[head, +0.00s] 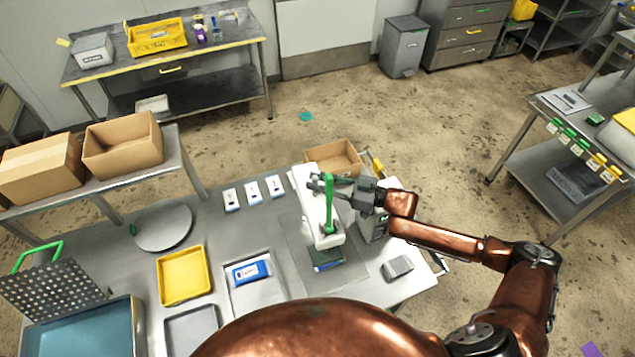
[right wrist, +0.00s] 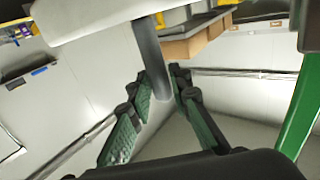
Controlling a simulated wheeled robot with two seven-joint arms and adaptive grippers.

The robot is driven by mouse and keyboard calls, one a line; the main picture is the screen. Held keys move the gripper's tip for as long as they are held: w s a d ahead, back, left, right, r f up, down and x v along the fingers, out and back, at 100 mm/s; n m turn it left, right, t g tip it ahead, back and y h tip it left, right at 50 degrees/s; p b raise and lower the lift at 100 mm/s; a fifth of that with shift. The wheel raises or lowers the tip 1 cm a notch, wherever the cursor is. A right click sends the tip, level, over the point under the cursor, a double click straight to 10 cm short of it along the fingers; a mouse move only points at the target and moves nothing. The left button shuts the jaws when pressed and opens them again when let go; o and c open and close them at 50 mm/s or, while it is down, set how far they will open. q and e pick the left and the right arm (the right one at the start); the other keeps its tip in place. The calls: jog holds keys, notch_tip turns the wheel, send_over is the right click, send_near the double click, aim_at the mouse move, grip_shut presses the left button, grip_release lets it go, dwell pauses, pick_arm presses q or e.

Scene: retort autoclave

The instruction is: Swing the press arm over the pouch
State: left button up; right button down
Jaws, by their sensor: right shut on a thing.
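The white press arm (head: 316,212) lies lengthwise over the right part of the table, with a green upright handle (head: 329,200) near it. A dark green and blue flat thing (head: 326,258) shows under the arm's near end; I cannot tell if it is a pouch. A blue and white pouch (head: 250,271) lies in a grey tray left of the arm. My right gripper (head: 338,189) is at the arm's far part. In the right wrist view its fingers (right wrist: 166,95) are shut on a grey round post (right wrist: 148,55) below a white body. My left gripper is out of view.
A yellow tray (head: 184,275) and several small white packets (head: 253,190) are on the table left of the arm. A cardboard box (head: 333,158) stands behind the arm. A grey block (head: 397,267) lies at the right. A perforated basket (head: 55,288) is at far left.

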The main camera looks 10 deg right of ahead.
jog(key=c, duration=1.9)
grip_release()
jog(key=shift+w+d+r, duration=0.15)
jog(key=shift+w+d, duration=0.05)
jog(key=shift+w, duration=0.25)
jog(key=shift+c, duration=0.2)
jog(key=shift+o, duration=0.3)
jog(key=shift+s+a, duration=0.15)
jog(key=v, duration=1.2)
jog(key=shift+c, duration=0.5)
